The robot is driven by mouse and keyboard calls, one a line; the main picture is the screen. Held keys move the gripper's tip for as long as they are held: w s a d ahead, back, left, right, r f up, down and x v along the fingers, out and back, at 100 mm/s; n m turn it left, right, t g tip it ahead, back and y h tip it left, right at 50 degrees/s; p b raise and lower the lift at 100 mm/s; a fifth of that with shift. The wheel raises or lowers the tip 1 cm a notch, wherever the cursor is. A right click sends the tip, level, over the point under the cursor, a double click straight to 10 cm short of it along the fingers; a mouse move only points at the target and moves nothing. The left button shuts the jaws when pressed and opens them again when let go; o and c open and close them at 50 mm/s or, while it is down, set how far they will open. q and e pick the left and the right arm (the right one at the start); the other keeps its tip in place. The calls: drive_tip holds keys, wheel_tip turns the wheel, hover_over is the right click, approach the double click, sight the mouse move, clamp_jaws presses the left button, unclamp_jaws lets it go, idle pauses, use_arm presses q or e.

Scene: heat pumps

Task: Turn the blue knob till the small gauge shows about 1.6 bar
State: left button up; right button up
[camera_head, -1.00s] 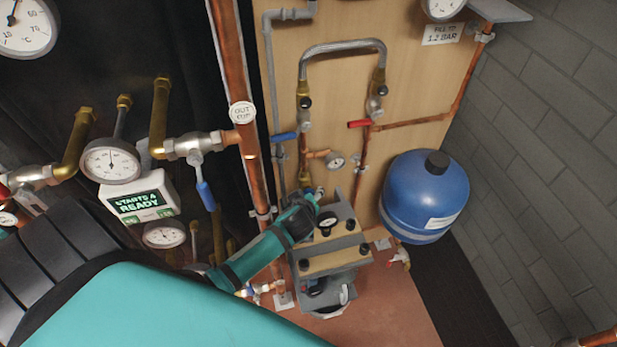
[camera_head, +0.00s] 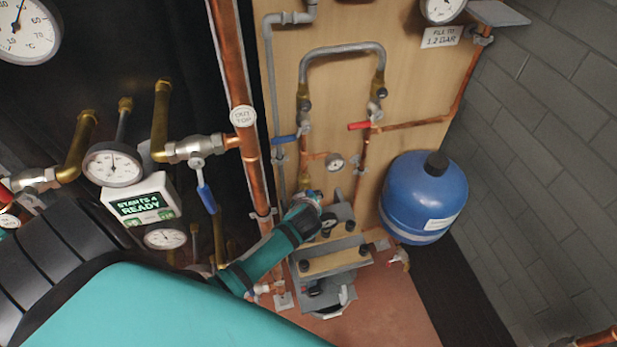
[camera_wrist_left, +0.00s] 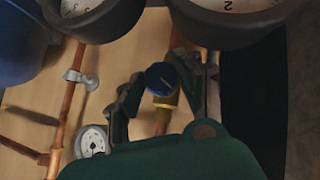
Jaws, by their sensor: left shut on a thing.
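In the left wrist view the fingers of my left gripper (camera_wrist_left: 160,82) are closed around the dark blue knob (camera_wrist_left: 161,76), which sits on a brass fitting. A small white-faced gauge (camera_wrist_left: 92,142) is at the lower left of that view; its needle is too small to read surely. In the head view a small gauge (camera_head: 335,161) sits on the copper pipework of the wooden board, also unreadable. My teal left arm (camera_head: 262,262) reaches in beneath it and hides the knob. My right gripper is not in view.
A blue vessel (camera_head: 424,197) stands to the right. A red lever (camera_head: 359,126) and a blue lever (camera_head: 284,138) are on the pipes above my arm. Larger gauges (camera_head: 112,164) and a lit display box (camera_head: 143,203) are at the left. Floor at lower right is clear.

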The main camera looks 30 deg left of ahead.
use_arm(q)
drive_tip(key=shift+w+d+f+m+g+y+b, duration=0.1)
drive_tip(key=shift+w+m+g+y+b, duration=0.05)
drive_tip(key=shift+m+g+y+b, duration=0.85)
drive_tip(key=shift+w+d+m+g+y+b, duration=0.15)
drive_tip(key=shift+m+g+y+b, duration=0.2)
drive_tip(key=shift+m+g+y, duration=0.7)
drive_tip(key=shift+w+d+f+m+g+y+b, duration=0.1)
drive_tip(key=shift+m+g+y+b, duration=0.55)
drive_tip(key=shift+g+y, duration=0.75)
drive_tip(key=shift+r, duration=0.1)
drive_tip(key=o, duration=1.1)
drive_tip(key=shift+o, duration=0.2)
wheel_tip(320, 180, up, 10)
